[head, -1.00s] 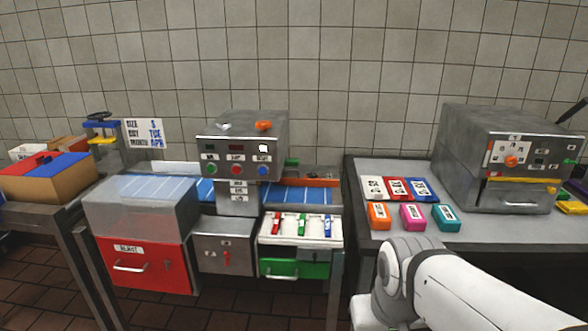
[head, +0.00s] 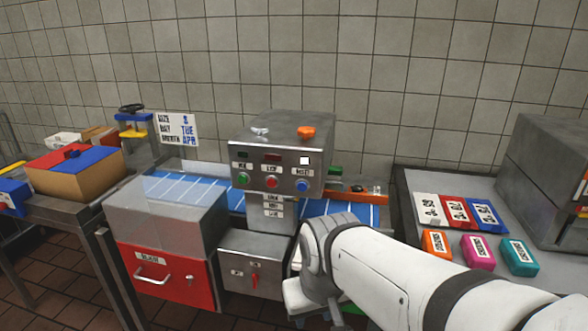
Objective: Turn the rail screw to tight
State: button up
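An orange rail (head: 350,196) lies along the far right side of the blue conveyor (head: 345,211). A small dark knob (head: 358,188) sits on the rail; it may be the rail screw, but it is too small to tell how tight it is. On top of the grey control machine (head: 270,150) are a silver wing-shaped knob (head: 260,131) and an orange knob (head: 306,131). My white arm reaches in from the lower right, in front of the conveyor's near side.
The right table holds cards and orange, pink and teal blocks (head: 519,257). A sign (head: 178,130) stands at the back left.

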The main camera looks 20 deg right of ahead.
aim_at(358, 189)
jog(key=z, duration=0.25)
jog(key=i, duration=0.9)
jog(key=z, duration=0.75)
